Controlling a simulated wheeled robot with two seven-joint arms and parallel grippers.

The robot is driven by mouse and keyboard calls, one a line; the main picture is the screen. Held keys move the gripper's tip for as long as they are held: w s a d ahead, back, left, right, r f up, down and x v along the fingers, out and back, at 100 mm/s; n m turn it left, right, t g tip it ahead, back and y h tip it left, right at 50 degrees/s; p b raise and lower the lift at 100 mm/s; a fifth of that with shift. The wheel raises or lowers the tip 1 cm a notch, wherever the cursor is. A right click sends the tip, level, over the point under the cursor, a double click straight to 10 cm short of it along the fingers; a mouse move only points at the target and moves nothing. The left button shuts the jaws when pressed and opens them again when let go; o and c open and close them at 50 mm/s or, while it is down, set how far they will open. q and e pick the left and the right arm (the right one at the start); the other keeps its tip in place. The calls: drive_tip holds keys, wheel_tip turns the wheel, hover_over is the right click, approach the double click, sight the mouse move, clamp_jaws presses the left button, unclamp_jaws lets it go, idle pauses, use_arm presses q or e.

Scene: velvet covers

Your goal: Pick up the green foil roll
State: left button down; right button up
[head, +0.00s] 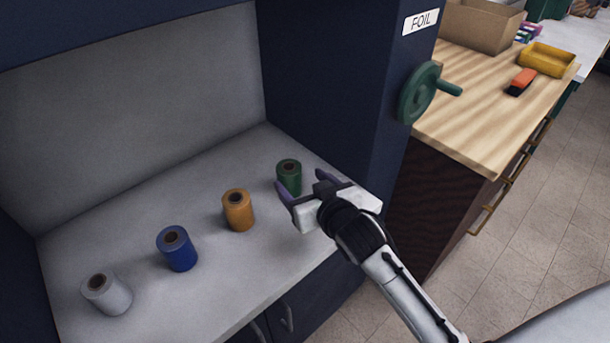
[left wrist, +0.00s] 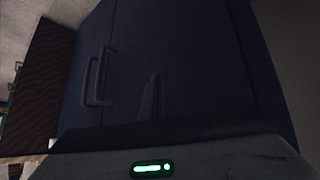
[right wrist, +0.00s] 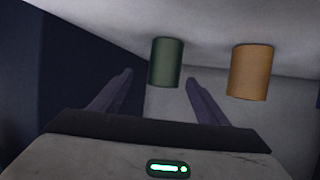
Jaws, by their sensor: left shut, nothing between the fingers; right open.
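The green foil roll (head: 289,172) stands upright on the grey shelf (head: 190,285), at the right end of a row of rolls. My right gripper (head: 304,183) is open and empty, right by the green roll, with its purple fingers pointing toward it. In the right wrist view the green roll (right wrist: 165,62) shows ahead, within the gap between the fingertips (right wrist: 158,77); no finger visibly grips it. My left gripper (left wrist: 152,97) is shut and empty in the left wrist view, before dark blue cabinet fronts; it is outside the head view.
An orange roll (head: 238,210), a blue roll (head: 177,250) and a white roll (head: 107,295) stand left of the green one. A dark blue cabinet wall (head: 335,100) with a green handwheel (head: 420,93) rises close on the right. The shelf's front is clear.

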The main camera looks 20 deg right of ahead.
sight(295, 179)
drive_tip(key=x, duration=0.4)
drive_tip(key=shift+w+a, duration=0.3)
drive_tip(key=shift+a, duration=0.05)
drive_tip(key=shift+f+b+x, duration=0.15)
drive_tip(key=shift+b+x, duration=0.05)
drive_tip(key=shift+x, duration=1.3)
drive_tip(key=shift+f+b+x, duration=0.2)
drive_tip(key=shift+x, duration=1.25)
drive_tip(key=shift+s, duration=0.15)
drive_tip(key=c, duration=1.2)
